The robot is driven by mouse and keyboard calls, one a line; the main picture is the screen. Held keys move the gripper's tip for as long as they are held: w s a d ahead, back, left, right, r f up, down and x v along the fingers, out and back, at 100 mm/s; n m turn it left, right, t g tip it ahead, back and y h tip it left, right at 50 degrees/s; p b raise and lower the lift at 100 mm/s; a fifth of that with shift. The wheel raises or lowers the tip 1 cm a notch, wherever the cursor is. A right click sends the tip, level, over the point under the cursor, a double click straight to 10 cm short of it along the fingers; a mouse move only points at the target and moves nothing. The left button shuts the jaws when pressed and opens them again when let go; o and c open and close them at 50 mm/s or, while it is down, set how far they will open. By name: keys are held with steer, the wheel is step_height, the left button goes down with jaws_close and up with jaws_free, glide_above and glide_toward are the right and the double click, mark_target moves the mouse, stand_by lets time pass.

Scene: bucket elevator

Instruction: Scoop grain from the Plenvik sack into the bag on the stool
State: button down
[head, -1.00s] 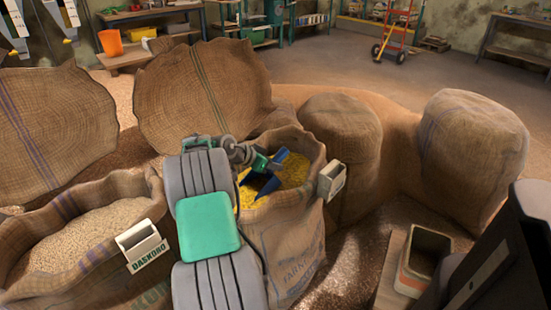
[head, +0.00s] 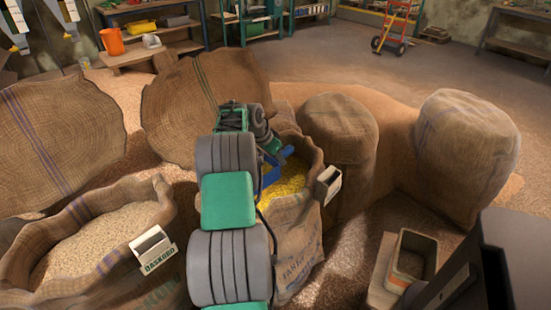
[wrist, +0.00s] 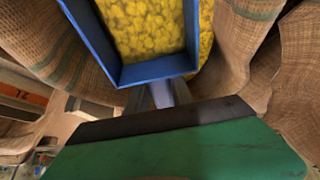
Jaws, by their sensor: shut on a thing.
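My gripper (head: 273,146) is shut on a blue scoop (head: 272,173) at the mouth of an open burlap sack (head: 292,240) of yellow grain (head: 289,180). That sack's tag holder (head: 328,186) is turned so that no name is readable. In the wrist view the scoop (wrist: 157,69) points away from my gripper, and yellow grain (wrist: 140,28) fills the space between its walls. Some of this may be grain in the sack behind. At lower right, an open container, seemingly the bag (head: 413,257), stands on a wooden stool (head: 382,275). My arm hides part of the sack.
An open sack (head: 75,212) of pale grain, tagged DASKOBO (head: 154,250), stands at left. Two bulging closed sacks (head: 340,140) (head: 466,155) stand right of the yellow grain. A dark panel (head: 510,250) is near the stool. A red hand truck (head: 396,25) stands far back.

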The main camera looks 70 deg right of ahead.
steer(key=shift+s+d+r+y+p, duration=0.1)
steer(key=shift+d+r+y+p, duration=0.05)
steer(key=shift+r+p, duration=0.3)
steer(key=shift+s+d+r+y+p, duration=0.15)
steer(key=shift+r+p, duration=0.15)
steer(key=shift+r, duration=0.15)
steer(key=d+p, duration=0.1)
steer(key=s+d+t+y+p, duration=0.1)
steer(key=p, duration=0.1)
steer(key=shift+r, duration=0.2)
steer(key=shift+y, duration=0.4)
steer(key=shift+s+d+r+p, duration=0.1)
steer(key=shift+d+r+p, duration=0.1)
steer(key=shift+r+p, duration=0.8)
steer(key=shift+d+r+p, duration=0.2)
steer(key=shift+r+p, duration=0.65)
steer(key=shift+r, duration=0.15)
